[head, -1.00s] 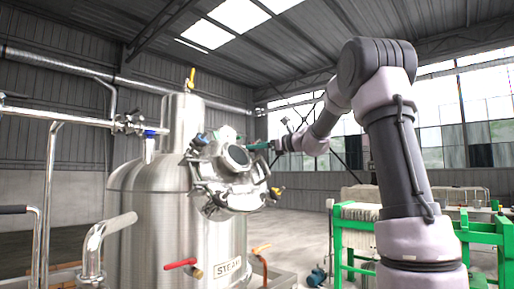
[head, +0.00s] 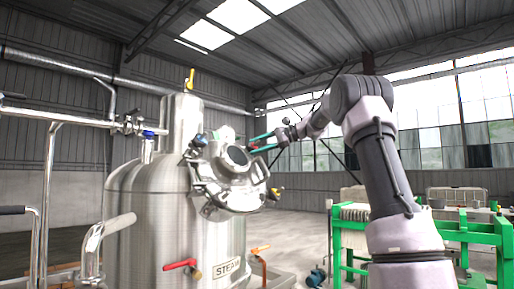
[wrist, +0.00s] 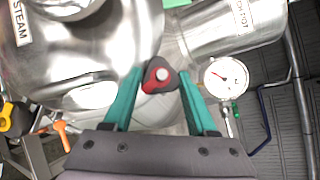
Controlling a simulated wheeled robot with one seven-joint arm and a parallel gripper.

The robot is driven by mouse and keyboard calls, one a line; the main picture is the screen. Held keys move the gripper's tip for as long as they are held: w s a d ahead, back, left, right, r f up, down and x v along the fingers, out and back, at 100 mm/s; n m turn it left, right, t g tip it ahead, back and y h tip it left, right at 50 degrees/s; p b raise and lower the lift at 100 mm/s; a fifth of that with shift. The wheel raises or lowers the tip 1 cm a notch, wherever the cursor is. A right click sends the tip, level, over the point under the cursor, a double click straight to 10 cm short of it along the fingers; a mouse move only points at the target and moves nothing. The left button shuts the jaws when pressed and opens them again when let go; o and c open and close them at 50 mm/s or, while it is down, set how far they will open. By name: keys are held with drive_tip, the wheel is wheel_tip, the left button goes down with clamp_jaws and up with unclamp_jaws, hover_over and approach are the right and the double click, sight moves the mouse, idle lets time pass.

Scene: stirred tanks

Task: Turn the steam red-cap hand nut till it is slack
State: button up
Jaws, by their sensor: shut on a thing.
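The steam tank (head: 150,210) is a steel vessel with a STEAM plate (head: 228,267). Its tilted round hatch (head: 228,175) carries several hand nuts around the rim. In the wrist view the red-cap hand nut (wrist: 160,75), a dark lobed knob with a red top and pale centre, sits between the teal fingertips. My gripper (wrist: 160,84) is shut on it. The STEAM label (wrist: 20,22) shows at the upper left there.
A pressure gauge (wrist: 226,77) stands right of the fingers. A yellow-cap knob (head: 275,193) is at the hatch's lower right. A red-handled valve (head: 180,264) and an orange-handled valve (head: 260,248) are low on the tank. A green frame (head: 338,245) stands at the right.

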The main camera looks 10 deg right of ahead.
drive_tip(key=n+g+h, duration=0.1)
drive_tip(key=n, duration=0.3)
drive_tip(key=shift+w+r+n+g+h, duration=0.1)
drive_tip(key=shift+r+n+g+h, duration=0.05)
drive_tip(key=shift+n+g+h, duration=0.2)
drive_tip(key=shift+a+n+g+h, duration=0.1)
drive_tip(key=shift+n+g+h, duration=0.35)
drive_tip(key=shift+n+h, duration=0.65)
drive_tip(key=shift+n, duration=0.45)
drive_tip(key=o, duration=1.4)
drive_tip(key=shift+c, duration=0.2)
drive_tip(key=shift+r, duration=0.1)
drive_tip(key=v, duration=1)
drive_tip(key=shift+d, duration=0.4)
